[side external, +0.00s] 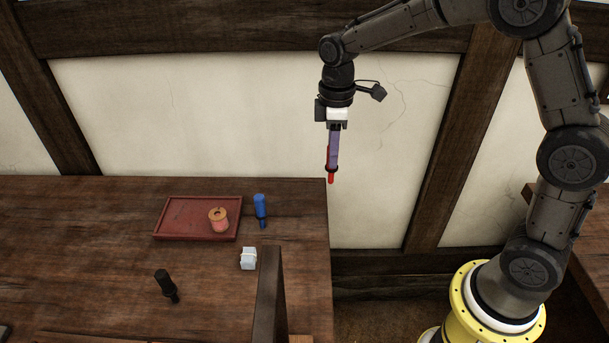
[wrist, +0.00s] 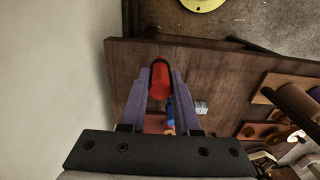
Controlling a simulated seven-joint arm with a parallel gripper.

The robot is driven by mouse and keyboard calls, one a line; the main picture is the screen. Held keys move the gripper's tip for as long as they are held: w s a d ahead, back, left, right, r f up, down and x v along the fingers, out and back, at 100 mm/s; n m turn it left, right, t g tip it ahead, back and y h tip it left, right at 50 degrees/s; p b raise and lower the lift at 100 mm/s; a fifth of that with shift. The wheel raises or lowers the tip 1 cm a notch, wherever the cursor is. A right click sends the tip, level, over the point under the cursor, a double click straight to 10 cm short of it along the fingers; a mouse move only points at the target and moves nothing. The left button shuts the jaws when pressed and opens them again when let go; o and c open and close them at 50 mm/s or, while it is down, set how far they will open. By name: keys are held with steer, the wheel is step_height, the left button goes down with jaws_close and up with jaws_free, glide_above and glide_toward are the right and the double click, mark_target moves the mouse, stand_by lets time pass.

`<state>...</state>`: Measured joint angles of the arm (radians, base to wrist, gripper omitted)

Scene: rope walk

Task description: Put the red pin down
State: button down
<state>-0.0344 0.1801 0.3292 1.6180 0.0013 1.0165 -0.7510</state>
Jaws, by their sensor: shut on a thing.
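The red pin (side external: 330,179) is held point-down between the purple fingers of my gripper (side external: 332,170). In the side view only its lower end and a strip along one finger show. In the wrist view the red pin (wrist: 159,82) sits between the two fingers of my gripper (wrist: 162,72), which are shut on it. My gripper hangs in the air, above the level of the table (side external: 90,220) and near its right edge, with the pin clear of any surface.
A red tray (side external: 168,218) holds a spool (side external: 218,222). A dark post (side external: 270,295) rises at the front. The table's left side is mostly clear.

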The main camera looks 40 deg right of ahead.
steer(key=shift+w+a+f, duration=0.1)
steer(key=shift+w+f, duration=1.3)
steer(key=shift+f, duration=0.35)
steer(key=shift+w+a+f, duration=0.1)
steer(key=shift+w+f, duration=1.25)
steer(key=shift+f, duration=0.35)
steer(key=shift+w+f, duration=1.4)
steer(key=shift+f, duration=0.35)
steer(key=shift+f, duration=0.1)
steer(key=c, duration=0.6)
jaws_free()
step_height(320, 180, up, 12)
steer(key=shift+r, duration=0.2)
